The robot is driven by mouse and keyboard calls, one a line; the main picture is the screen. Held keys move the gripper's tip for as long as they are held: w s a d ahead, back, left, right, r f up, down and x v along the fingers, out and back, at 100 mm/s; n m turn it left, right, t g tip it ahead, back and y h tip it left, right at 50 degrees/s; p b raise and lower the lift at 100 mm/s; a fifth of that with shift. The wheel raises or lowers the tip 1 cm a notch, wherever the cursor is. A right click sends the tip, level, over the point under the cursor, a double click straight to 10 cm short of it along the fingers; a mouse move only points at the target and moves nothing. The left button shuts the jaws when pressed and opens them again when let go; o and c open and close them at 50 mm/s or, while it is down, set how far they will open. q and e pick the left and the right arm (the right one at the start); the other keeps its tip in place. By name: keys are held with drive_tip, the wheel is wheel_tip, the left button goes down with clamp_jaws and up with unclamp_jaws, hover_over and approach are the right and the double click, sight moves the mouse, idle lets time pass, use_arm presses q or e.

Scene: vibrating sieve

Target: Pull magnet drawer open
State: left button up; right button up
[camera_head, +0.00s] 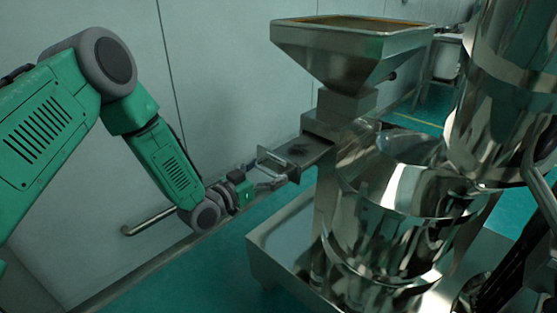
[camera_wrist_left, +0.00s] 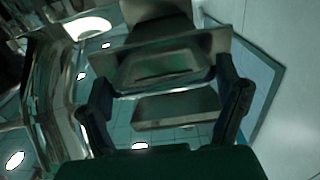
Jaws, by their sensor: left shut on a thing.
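The magnet drawer (camera_head: 302,151) is a metal tray that sticks out to the left from the housing under the hopper. Its front plate and handle (camera_head: 270,163) face my left arm. My left gripper (camera_head: 262,181) is at the front of the drawer, shut on the handle. In the left wrist view, the two dark fingers of my left gripper (camera_wrist_left: 165,82) stand on either side of the metal handle (camera_wrist_left: 176,108), with the drawer front (camera_wrist_left: 170,62) beyond it. The fingers partly hide the handle's ends. I do not see my right gripper.
The steel hopper (camera_head: 345,48) stands above the drawer. The shiny round sieve body (camera_head: 390,215) stands to the right, over a metal base (camera_head: 285,245). A pale wall (camera_head: 215,75) with a bar handle (camera_head: 150,220) is behind my arm. Green floor shows below.

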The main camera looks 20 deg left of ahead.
use_arm(q)
drive_tip(key=shift+s+a, duration=0.2)
drive_tip(key=o, duration=1.5)
drive_tip(key=shift+a, duration=0.1)
drive_tip(key=v, duration=1.2)
drive_tip(key=shift+f, duration=0.1)
